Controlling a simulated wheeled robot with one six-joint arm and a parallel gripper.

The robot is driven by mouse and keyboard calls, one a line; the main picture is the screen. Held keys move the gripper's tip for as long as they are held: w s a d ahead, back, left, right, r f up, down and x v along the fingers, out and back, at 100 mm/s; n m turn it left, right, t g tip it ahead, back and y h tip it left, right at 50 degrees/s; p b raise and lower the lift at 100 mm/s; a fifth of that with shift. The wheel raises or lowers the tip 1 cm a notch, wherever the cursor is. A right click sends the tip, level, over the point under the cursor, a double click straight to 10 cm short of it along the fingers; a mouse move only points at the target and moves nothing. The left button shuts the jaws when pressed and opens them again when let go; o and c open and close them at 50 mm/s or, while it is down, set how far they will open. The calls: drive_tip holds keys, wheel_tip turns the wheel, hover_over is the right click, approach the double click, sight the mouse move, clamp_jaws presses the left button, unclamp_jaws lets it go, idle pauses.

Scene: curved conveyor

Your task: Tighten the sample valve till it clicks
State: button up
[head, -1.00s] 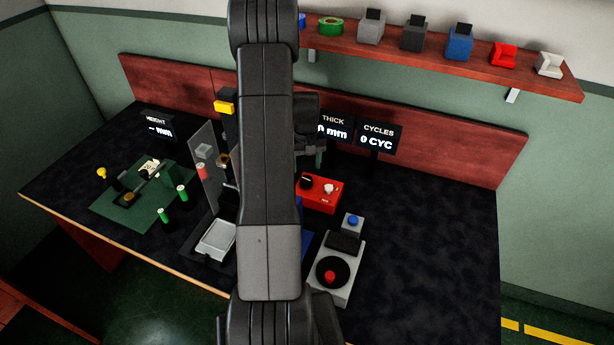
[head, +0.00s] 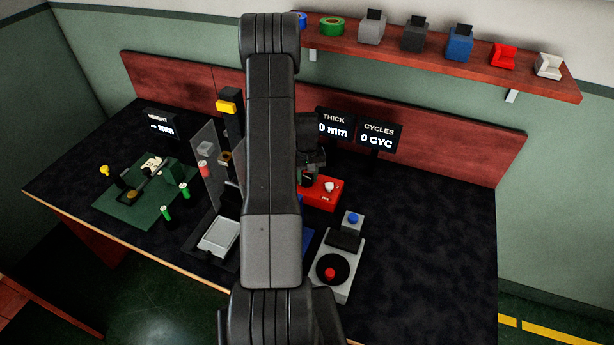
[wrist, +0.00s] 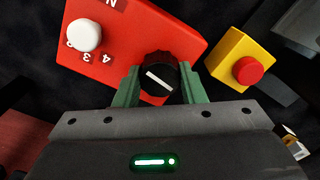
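A red box (head: 322,197) stands on the dark bench, partly behind my arm in the head view. It also shows in the wrist view (wrist: 135,35). It carries a black round knob (wrist: 159,77) with a white line and a white knob (wrist: 84,35) beside printed numbers. I see no label naming the sample valve; the black knob may be it. My gripper's green fingers (wrist: 160,86) stand on either side of the black knob, appearing spread. I cannot tell if they touch it. In the head view the fingertips are hard to make out.
A yellow box with a red button (wrist: 247,70) is close beside the red box in the wrist view. A grey unit (head: 338,264) with a red knob stands nearer. THICK (head: 334,124) and CYCLES (head: 378,134) displays stand behind. The bench's right side is clear.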

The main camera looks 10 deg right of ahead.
sight(307, 177)
drive_tip(key=c, duration=0.3)
drive_tip(key=shift+w+f+m+b, duration=0.1)
drive_tip(key=shift+f+m+b, duration=0.15)
drive_tip(key=shift+m+b, duration=0.7)
drive_tip(key=shift+c, duration=0.2)
drive_tip(key=shift+m+b, duration=0.45)
drive_tip(key=shift+b, duration=0.8)
drive_tip(key=shift+r+m+b, duration=0.3)
drive_tip(key=shift+m+b, duration=0.05)
drive_tip(key=shift+m, duration=0.25)
drive_tip(key=o, duration=1)
wheel_tip(307, 177, up, 14)
drive_tip(key=b, duration=0.2)
